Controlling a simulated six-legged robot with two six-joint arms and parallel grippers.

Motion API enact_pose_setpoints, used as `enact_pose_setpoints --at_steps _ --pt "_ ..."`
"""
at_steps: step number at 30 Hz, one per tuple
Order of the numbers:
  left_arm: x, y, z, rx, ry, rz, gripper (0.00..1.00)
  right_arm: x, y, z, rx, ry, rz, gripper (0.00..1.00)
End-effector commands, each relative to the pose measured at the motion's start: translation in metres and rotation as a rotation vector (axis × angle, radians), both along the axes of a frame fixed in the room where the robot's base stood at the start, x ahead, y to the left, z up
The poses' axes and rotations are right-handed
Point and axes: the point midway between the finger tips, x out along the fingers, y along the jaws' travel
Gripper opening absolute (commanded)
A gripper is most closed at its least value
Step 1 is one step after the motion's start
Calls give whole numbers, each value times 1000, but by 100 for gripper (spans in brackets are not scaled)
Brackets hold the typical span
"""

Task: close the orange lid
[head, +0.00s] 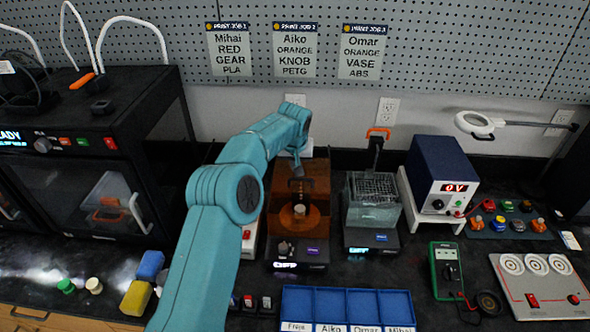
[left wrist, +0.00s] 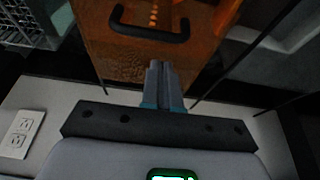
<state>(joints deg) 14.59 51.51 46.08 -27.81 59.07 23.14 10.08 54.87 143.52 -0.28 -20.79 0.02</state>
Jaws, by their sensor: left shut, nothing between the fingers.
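The orange lid (head: 316,176) is a see-through panel that appears raised at the back of a dark machine with an orange chamber (head: 285,217). A round knob-like part (head: 299,210) shows inside. My left arm reaches over from the left, and my left gripper (head: 297,172) points down by the lid's upper part. In the left wrist view my left gripper (left wrist: 160,68) is shut and empty, with its tips just short of the black handle (left wrist: 150,30) on the orange lid (left wrist: 110,58). I cannot tell whether they touch the panel. My right gripper is not in view.
A clear bath with a basket (head: 373,205) stands close on the right. A black printer (head: 90,150) stands left. A blue tray (head: 345,296) lies in front. The wall with outlets (head: 388,111) is close behind the lid; an outlet also shows in the left wrist view (left wrist: 18,135).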

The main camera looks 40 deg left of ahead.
Motion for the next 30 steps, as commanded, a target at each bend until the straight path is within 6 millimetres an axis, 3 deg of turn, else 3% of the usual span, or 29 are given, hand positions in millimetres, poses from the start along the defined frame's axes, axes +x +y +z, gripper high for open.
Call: enact_pose_setpoints --at_steps 9,30 --pt "-16 -9 -3 1 0 -2 0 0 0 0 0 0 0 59" --pt "-18 -11 -4 0 0 -1 0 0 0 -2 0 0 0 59"
